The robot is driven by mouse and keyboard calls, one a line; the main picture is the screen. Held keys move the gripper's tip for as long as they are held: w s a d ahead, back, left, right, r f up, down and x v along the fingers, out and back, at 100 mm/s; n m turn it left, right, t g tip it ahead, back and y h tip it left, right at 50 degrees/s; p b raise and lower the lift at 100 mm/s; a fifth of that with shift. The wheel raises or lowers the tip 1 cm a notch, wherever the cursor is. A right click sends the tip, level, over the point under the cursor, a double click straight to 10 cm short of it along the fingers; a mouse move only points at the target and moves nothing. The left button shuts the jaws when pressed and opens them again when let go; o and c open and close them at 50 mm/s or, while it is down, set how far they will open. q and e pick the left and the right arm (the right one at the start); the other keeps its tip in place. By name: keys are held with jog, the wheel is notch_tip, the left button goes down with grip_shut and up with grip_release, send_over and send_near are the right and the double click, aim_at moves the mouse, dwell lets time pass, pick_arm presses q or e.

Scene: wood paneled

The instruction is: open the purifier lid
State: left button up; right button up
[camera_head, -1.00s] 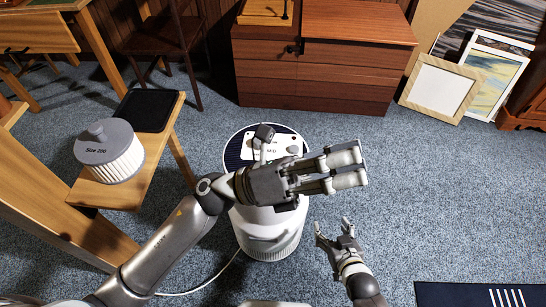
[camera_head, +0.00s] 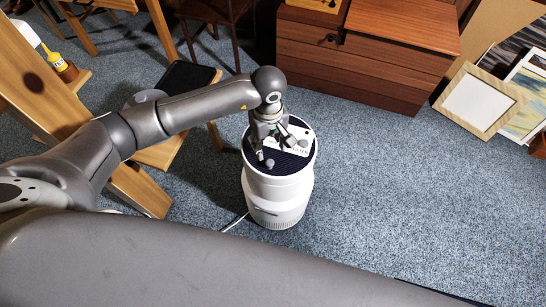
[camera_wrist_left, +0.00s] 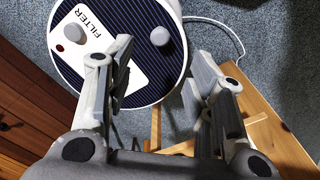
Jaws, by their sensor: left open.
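The purifier (camera_head: 275,205) is a white cylinder on the carpet near the middle of the head view. Its lid (camera_head: 262,163) is a dark striped disc and looks closed. In the wrist view the lid (camera_wrist_left: 135,14) has a white FILTER label (camera_wrist_left: 85,45). A grey knob (camera_wrist_left: 73,33) sits on the label and another grey knob (camera_wrist_left: 160,36) on the stripes. My left gripper (camera_head: 275,152) points down over the lid, its fingers spread. In the wrist view its open fingers (camera_wrist_left: 160,62) have the second knob between and just beyond them. My right gripper is out of view.
A wooden drawer cabinet (camera_head: 360,65) stands behind the purifier. Small wooden tables (camera_head: 160,150) are at left, with a grey filter top (camera_head: 148,97) partly behind my arm. Framed pictures (camera_head: 480,105) lean at right. Carpet right of the purifier is clear.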

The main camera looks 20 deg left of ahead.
aim_at(270, 162)
pick_arm(q)
notch_tip(270, 162, down, 10)
jog(key=shift+f, duration=0.1)
jog(key=shift+s, duration=0.1)
jog(key=shift+c, duration=0.3)
grip_shut()
